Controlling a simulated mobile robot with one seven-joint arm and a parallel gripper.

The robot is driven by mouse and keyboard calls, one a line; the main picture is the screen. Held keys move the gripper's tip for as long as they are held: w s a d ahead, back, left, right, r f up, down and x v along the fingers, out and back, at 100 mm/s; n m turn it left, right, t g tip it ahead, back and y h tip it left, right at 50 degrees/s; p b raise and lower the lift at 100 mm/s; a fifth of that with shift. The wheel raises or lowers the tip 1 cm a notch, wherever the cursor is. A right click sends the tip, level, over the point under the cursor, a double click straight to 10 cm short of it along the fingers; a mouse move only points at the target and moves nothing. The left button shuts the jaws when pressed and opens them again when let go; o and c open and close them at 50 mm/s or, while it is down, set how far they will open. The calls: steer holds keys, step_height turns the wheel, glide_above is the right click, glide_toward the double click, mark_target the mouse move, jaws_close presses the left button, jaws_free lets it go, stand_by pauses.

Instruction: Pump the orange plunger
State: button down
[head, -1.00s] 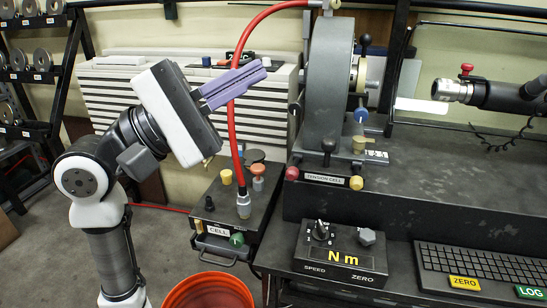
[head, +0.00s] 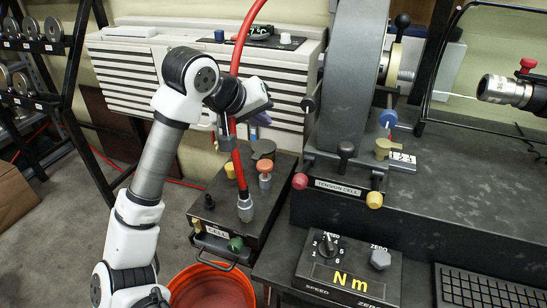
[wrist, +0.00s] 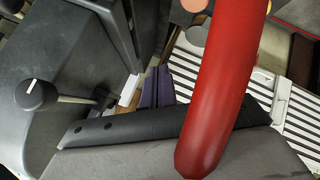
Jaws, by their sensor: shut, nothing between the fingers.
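The orange plunger (head: 265,168) stands upright on the dark CELL box (head: 222,218) in the head view, its orange cap on a grey stem. My gripper (head: 260,119) is above and beyond it, near the red hose, with only a bit of its purple fingers showing past my wrist. In the wrist view the purple fingers of my gripper (wrist: 158,86) are together and hold nothing. An orange disc (wrist: 194,6) is cut by the top edge of the wrist view; I cannot tell for sure if it is the plunger.
The red hose (head: 237,165) rises from the CELL box beside my wrist and crosses the wrist view (wrist: 222,85) close to the camera. A yellow knob (head: 230,171), a dark grey cap (head: 262,149) and a green knob (head: 235,244) are near. The grey wheel housing (head: 352,75) stands right.

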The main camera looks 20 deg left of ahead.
steer(key=shift+s, duration=0.1)
steer(key=b, duration=0.2)
glide_above(266, 163)
steer(key=s, duration=0.1)
steer(key=f, duration=0.7)
steer(key=shift+s+a+f, duration=0.15)
steer(key=shift+a, duration=0.1)
steer(key=shift+f+b, duration=0.75)
steer(key=shift+b, duration=0.5)
steer(key=shift+f, duration=0.1)
stand_by(0.6)
steer(key=shift+f+b, duration=0.35)
steer(key=shift+b, duration=0.55)
steer(key=shift+f+b, duration=1.2)
steer(key=shift+b, duration=0.25)
stand_by(0.7)
steer(key=shift+r, duration=1.65)
